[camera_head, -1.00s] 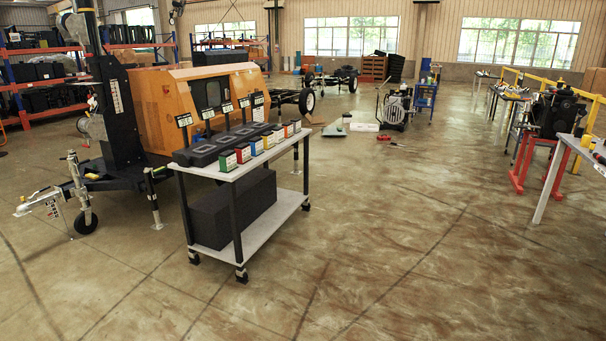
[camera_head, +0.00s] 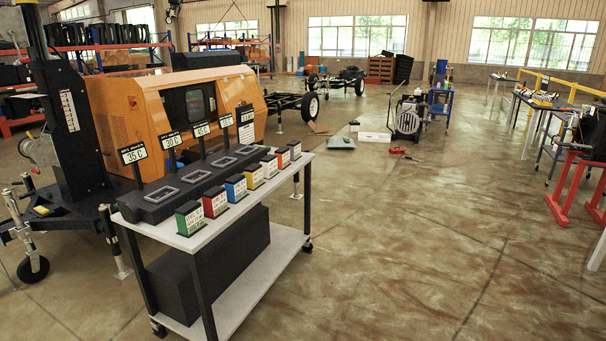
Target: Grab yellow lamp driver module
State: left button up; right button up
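The yellow lamp driver module (camera_head: 254,177) is a small upright box with a white label on its front. It stands in a row of similar boxes along the front edge of the white-topped cart (camera_head: 207,234). The blue module (camera_head: 236,188) is to its left and a green one (camera_head: 269,167) to its right. Neither of my grippers is in view.
Red (camera_head: 214,202), dark green (camera_head: 189,218), orange (camera_head: 282,158) and white modules share the row. Behind them lies a dark tray (camera_head: 180,193) with several sockets and temperature signs. An orange generator (camera_head: 140,115) stands behind the cart.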

aim_at(254, 173)
jog(key=i, duration=2.05)
